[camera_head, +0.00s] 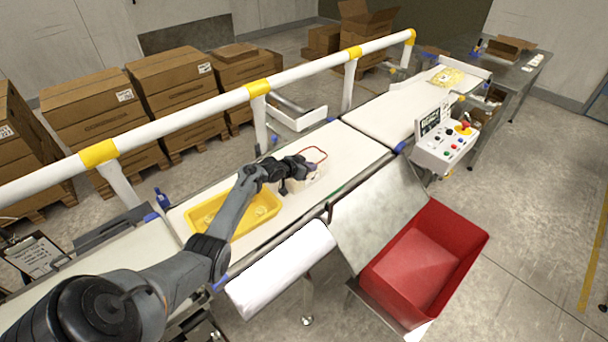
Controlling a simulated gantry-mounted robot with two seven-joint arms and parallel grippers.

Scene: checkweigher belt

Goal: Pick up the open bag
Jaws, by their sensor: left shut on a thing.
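My left gripper (306,165) reaches over the middle of the white belt, with its arm coming in from the lower left. It is shut on a small pale bag (304,185), which is partly hidden by the gripper. A thin red outline (314,150) shows just behind the fingers. I cannot tell whether the bag touches the belt or how its mouth lies. My right gripper is not in view.
A yellow tray (200,217) sits on the belt left of the gripper, partly behind my arm. A red bin (420,262) stands below a metal chute (378,212). A control box (446,148) and a white guard rail (190,115) flank the belt. A yellow packet (447,77) lies farther along.

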